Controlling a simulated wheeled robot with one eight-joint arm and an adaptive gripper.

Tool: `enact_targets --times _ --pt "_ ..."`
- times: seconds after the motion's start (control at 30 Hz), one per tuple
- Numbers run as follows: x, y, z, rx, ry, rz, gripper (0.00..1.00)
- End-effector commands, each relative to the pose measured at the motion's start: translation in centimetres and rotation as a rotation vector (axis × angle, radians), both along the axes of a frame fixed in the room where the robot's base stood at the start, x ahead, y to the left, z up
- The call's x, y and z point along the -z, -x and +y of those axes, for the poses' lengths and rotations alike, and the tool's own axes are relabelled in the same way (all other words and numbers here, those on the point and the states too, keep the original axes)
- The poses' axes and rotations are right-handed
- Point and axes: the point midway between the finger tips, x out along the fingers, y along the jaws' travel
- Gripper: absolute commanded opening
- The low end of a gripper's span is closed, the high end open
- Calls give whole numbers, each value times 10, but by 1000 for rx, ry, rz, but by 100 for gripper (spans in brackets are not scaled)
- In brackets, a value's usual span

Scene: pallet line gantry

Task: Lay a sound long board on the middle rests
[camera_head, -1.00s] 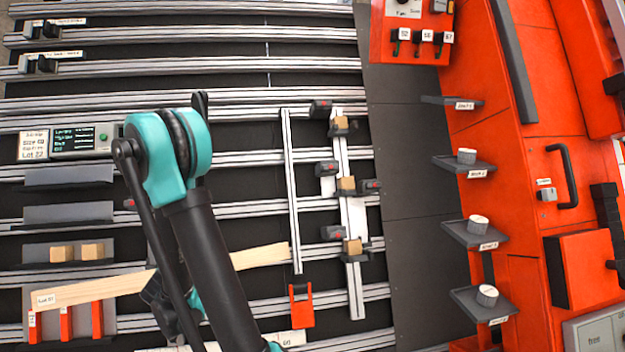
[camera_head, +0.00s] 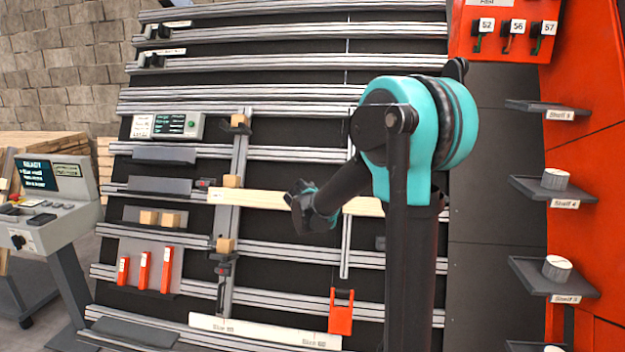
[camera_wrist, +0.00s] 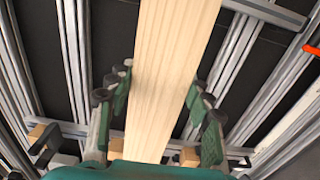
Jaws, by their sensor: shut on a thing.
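In the head view, my gripper (camera_head: 312,206) is shut around the middle of a long pale board (camera_head: 255,199). The board lies nearly level across the rack, and my arm hides part of its right side. Its left end is by the middle wooden rest (camera_head: 230,181) on the left upright; I cannot tell if they touch. An upper rest (camera_head: 238,120) and a lower rest (camera_head: 226,245) show on the same upright. In the wrist view, the board (camera_wrist: 175,60) runs between the gripper's fingers (camera_wrist: 155,95). Its visible face looks clean, with straight grain.
Red stands (camera_head: 144,270) and two small wood blocks (camera_head: 160,218) sit on the left plates. A white size strip (camera_head: 264,331) lies low. A console (camera_head: 45,205) stands left, red shelving right.

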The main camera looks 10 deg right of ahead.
Motion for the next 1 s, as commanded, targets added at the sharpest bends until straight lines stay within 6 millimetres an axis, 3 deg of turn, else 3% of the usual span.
enact_targets --times 0.03,0.2,0.37,0.57,1.0 --pt "-19 0 3 -1 1 -1 3" --pt "-67 2 8 2 1 -3 3" --pt "-90 4 11 4 1 -3 3" --pt "-94 3 10 6 1 -4 3" --pt "-82 -17 4 5 0 -4 3"
